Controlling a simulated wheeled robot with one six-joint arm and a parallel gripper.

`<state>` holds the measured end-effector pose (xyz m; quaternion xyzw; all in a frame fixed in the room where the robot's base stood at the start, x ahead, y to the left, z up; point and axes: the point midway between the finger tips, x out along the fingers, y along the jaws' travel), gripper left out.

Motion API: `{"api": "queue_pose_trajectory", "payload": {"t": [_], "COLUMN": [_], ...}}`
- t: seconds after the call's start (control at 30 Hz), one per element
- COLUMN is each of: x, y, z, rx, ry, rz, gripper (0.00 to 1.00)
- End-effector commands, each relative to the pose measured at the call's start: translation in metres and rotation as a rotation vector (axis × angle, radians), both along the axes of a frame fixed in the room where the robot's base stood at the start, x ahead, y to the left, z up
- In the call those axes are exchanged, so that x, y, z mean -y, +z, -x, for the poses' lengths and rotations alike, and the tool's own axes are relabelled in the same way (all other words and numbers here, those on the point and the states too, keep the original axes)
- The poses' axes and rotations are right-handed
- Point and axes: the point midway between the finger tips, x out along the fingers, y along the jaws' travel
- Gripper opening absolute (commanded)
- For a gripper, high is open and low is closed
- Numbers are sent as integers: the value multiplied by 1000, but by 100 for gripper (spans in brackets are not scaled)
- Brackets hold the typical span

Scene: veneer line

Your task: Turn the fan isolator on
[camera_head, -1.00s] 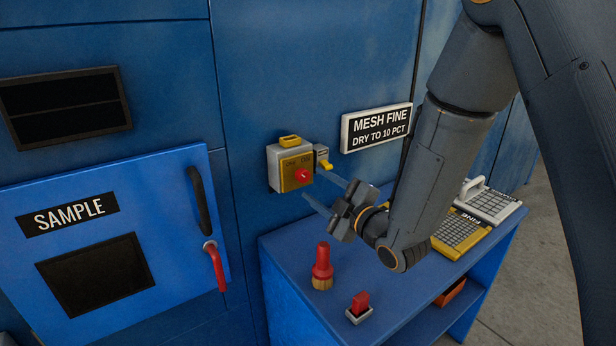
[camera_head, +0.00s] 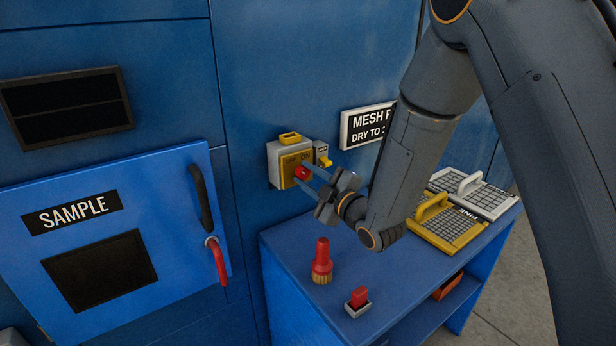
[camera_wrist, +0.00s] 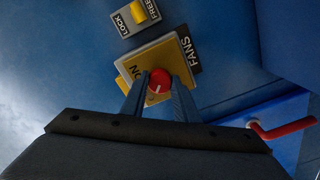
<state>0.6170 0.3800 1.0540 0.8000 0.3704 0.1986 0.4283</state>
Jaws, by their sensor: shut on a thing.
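The fan isolator (camera_head: 280,171) is a grey box with a yellow face and a red knob (camera_head: 301,173), fixed to the blue wall. In the wrist view its yellow face (camera_wrist: 150,58) carries a FANS label and a partly hidden word ending in ON. The red knob (camera_wrist: 160,80) has a white mark and sits between my fingertips. My gripper (camera_head: 303,175) reaches it from the right, shut on the knob. A small lock switch (camera_wrist: 135,17) with a yellow lever and the words LOCK and FREE is beside the isolator; its lever also shows in the head view (camera_head: 325,161).
A blue bench (camera_head: 290,262) below holds a red brush (camera_head: 321,262), a red rocker switch (camera_head: 358,300), a yellow mesh screen (camera_head: 447,228) and a grey one (camera_head: 487,197). The SAMPLE door (camera_head: 150,190) with its red handle (camera_head: 217,262) is at left.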

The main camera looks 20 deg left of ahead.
Motion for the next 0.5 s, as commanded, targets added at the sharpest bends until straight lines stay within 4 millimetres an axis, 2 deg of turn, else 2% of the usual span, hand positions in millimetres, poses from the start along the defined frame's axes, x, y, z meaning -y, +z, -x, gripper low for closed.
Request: {"api": "queue_pose_trajectory", "payload": {"t": [0.27,0.5], "x": [0,0], "y": [-2,-3], "z": [0,0], "rx": [-32,-138], "ry": [-4,-4], "rz": [-24,-113], "gripper": [5,5]}}
